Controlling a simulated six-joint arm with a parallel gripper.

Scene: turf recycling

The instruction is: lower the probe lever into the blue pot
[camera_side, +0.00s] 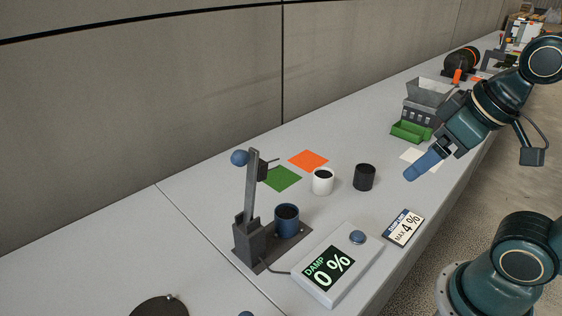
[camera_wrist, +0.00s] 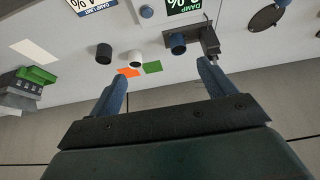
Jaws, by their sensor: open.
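The probe lever (camera_side: 251,190) stands raised, tilted slightly from upright, on a dark grey stand, with a blue ball knob (camera_side: 239,158) near its top. The blue pot (camera_side: 287,221) sits on the stand's base plate beside the lever's post; its inside looks dark. In the wrist view the blue pot (camera_wrist: 177,43) shows upside down beside the stand. My gripper (camera_side: 413,173) is open and empty, in the air to the right, well away from the lever. In the wrist view the gripper's two blue fingers (camera_wrist: 166,80) are spread wide.
A meter reading "DAMP 0 %" (camera_side: 318,277) stands in front of the pot. A white pot (camera_side: 322,181) and a black pot (camera_side: 364,177) stand behind it, near orange (camera_side: 308,160) and green (camera_side: 281,179) squares. A "MAX 4 %" card (camera_side: 404,229) lies near the table edge.

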